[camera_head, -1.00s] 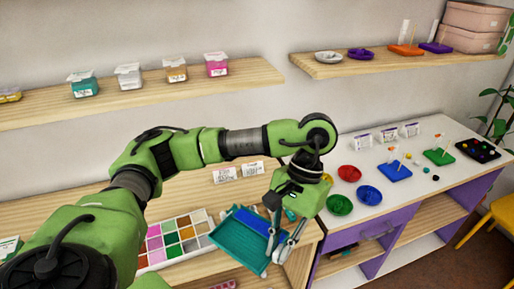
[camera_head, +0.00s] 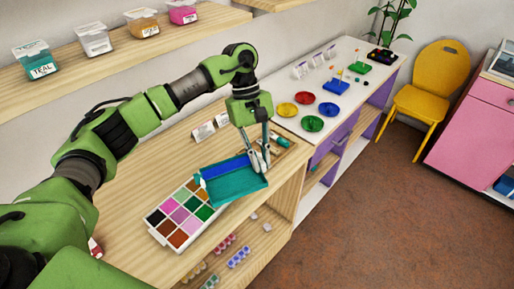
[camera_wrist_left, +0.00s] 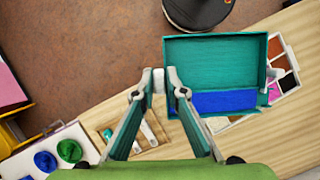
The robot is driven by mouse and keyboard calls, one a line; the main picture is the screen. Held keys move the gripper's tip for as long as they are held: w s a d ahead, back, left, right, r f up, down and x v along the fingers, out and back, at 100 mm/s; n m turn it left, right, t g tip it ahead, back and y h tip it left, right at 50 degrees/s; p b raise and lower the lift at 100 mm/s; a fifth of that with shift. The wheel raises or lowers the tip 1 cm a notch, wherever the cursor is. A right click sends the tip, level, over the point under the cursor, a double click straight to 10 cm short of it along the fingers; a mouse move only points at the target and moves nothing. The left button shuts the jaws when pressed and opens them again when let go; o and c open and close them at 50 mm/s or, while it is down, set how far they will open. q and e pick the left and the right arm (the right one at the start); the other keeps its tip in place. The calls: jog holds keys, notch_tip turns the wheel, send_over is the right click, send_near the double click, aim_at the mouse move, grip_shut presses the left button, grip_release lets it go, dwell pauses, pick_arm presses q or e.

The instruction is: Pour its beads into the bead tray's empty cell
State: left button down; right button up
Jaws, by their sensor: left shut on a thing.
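My left gripper (camera_head: 260,162) is shut on the edge of a teal open box (camera_head: 237,187). A strip of blue beads (camera_head: 227,167) lies along one inner side of the box. In the left wrist view, the fingertips (camera_wrist_left: 160,80) meet at the box's side wall (camera_wrist_left: 168,65), and the blue beads (camera_wrist_left: 225,101) show in it. The white bead tray (camera_head: 152,231) lies on the wooden worktop with cells of several colours. The box covers its right end, so I cannot see the empty cell clearly. My right gripper is out of view.
A small wooden tray (camera_wrist_left: 152,153) with tools lies on the worktop beside the gripper. Small white cards (camera_head: 204,132) stand behind. Coloured dishes (camera_head: 312,124) sit on the white table at right. Below the worktop, a shelf holds small bead items (camera_head: 238,257).

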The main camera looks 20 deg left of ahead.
pick_arm(q)
jog(key=shift+w+a+f+n+t+h+b, duration=0.6)
jog(key=shift+w+a+f+n+t, duration=0.95)
jog(key=shift+w+f+n, duration=1.6)
jog(key=shift+s+r+m+t+h, duration=0.15)
jog(key=shift+r+m+t+h, duration=0.2)
jog(key=shift+r+t, duration=0.45)
jog(key=shift+s+r+m+t+h, duration=0.15)
jog(key=shift+r+m+t, duration=0.25)
jog(key=shift+r+t, duration=0.35)
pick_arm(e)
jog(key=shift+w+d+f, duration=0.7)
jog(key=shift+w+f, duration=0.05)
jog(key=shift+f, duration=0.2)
pick_arm(q)
jog(key=shift+r, duration=0.1)
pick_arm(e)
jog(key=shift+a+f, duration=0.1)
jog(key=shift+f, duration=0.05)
